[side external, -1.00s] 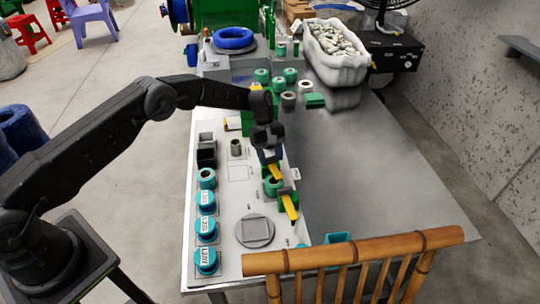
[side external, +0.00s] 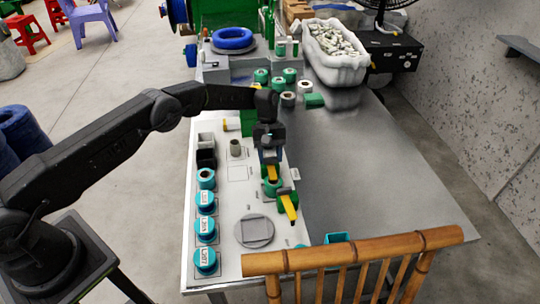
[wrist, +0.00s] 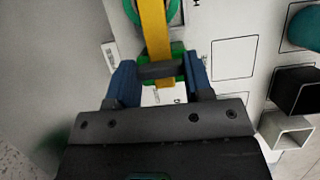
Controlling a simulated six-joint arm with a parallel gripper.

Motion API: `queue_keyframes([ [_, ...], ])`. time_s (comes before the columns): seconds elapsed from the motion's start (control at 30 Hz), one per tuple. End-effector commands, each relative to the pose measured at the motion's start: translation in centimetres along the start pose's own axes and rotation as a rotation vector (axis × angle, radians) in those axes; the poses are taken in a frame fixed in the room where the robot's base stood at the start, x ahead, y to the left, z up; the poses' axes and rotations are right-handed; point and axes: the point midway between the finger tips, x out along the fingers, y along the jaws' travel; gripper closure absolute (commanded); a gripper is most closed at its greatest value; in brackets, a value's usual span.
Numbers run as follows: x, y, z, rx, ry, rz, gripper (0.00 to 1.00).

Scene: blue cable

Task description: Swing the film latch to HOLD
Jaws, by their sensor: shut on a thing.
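The film latch appears as a yellow bar (side external: 272,173) on the white panel (side external: 240,206). In the wrist view the yellow bar (wrist: 156,35) runs over a teal ring and ends at a dark grey crosspiece (wrist: 160,71) with green behind it. My gripper (side external: 270,158) comes down from above at the bar's far end.
A second yellow piece (side external: 289,207) on a green base sits just nearer the camera. Teal-lidded jars (side external: 205,229) line the panel's left edge, with a black bin (side external: 206,158) behind. The grey tabletop (side external: 390,190) on the right is largely clear. A bamboo chair back (side external: 350,252) stands in front.

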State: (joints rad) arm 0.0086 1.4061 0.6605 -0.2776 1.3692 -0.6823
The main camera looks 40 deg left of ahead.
Motion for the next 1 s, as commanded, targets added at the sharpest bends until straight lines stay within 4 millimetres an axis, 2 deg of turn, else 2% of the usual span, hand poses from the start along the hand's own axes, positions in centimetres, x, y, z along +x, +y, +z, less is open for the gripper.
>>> queue_keyframes([
  [0.03,0.0,0.0,0.1,0.004,-0.001,-0.002,0.52],
  [0.3,0.0,0.0,0.1,0.001,-0.001,-0.001,0.28],
  [0.53,-0.1,0.0,0.0,0.000,0.000,0.000,0.28],
  [0.63,-0.8,0.0,0.0,0.000,0.001,0.002,0.28],
  [0.9,-5.3,0.0,-0.1,0.000,0.003,0.003,0.28],
  [1.0,-6.2,0.0,-0.1,0.001,0.001,0.001,0.28],
])
